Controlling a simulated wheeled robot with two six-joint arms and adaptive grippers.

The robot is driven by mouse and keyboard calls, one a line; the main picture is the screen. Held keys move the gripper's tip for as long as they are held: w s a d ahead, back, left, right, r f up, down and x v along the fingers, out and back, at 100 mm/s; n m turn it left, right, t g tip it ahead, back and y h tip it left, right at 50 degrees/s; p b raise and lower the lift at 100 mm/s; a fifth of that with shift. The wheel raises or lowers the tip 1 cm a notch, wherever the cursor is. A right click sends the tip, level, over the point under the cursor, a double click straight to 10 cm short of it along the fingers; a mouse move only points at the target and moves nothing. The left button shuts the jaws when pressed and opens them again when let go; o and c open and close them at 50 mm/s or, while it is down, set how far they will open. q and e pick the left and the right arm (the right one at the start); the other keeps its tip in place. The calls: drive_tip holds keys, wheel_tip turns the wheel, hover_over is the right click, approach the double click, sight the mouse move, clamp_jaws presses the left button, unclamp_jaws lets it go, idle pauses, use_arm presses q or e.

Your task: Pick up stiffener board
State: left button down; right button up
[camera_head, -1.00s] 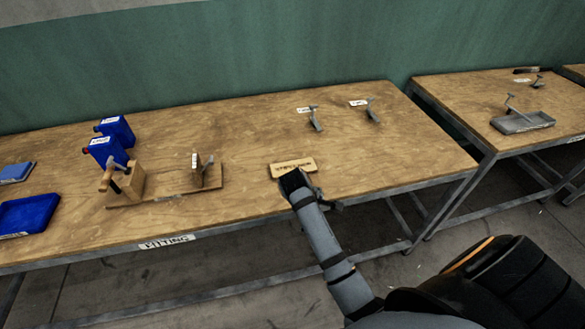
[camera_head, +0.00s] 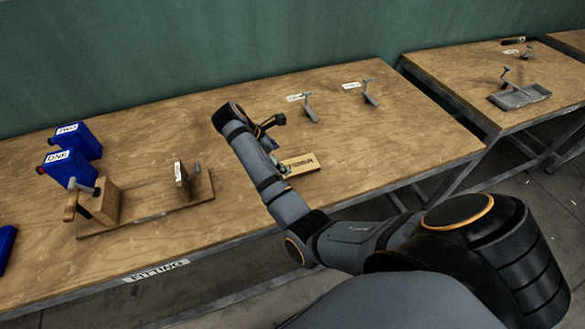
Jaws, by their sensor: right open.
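The stiffener board (camera_head: 301,163) is a small light wooden block with dark lettering on the table (camera_head: 400,150). Its left end is partly hidden by my right arm. My right gripper (camera_head: 278,161) is open at the board's left end, mostly hidden behind the forearm and wrist. I cannot tell whether its fingers touch the board. The board appears to lie on the tabletop. My left gripper is not in view.
A wooden fixture (camera_head: 150,219) with upright blocks stands left of my arm. Two blue containers, ONE (camera_head: 70,168) and TWO (camera_head: 80,141), stand behind it. Two grey tools (camera_head: 310,108) (camera_head: 370,94) lie at the back. Another table (camera_head: 450,80) holds a grey tray (camera_head: 520,97).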

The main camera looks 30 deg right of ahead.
sight(293, 166)
drive_tip(key=shift+x, duration=0.95)
drive_tip(key=shift+d+x, duration=0.2)
drive_tip(key=shift+x, duration=1.75)
drive_tip(key=shift+a+r, duration=0.1)
drive_tip(key=shift+r, duration=0.15)
drive_tip(key=c, duration=1.1)
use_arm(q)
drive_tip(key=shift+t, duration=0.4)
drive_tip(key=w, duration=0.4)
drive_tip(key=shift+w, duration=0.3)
use_arm(e)
drive_tip(key=shift+c, duration=1)
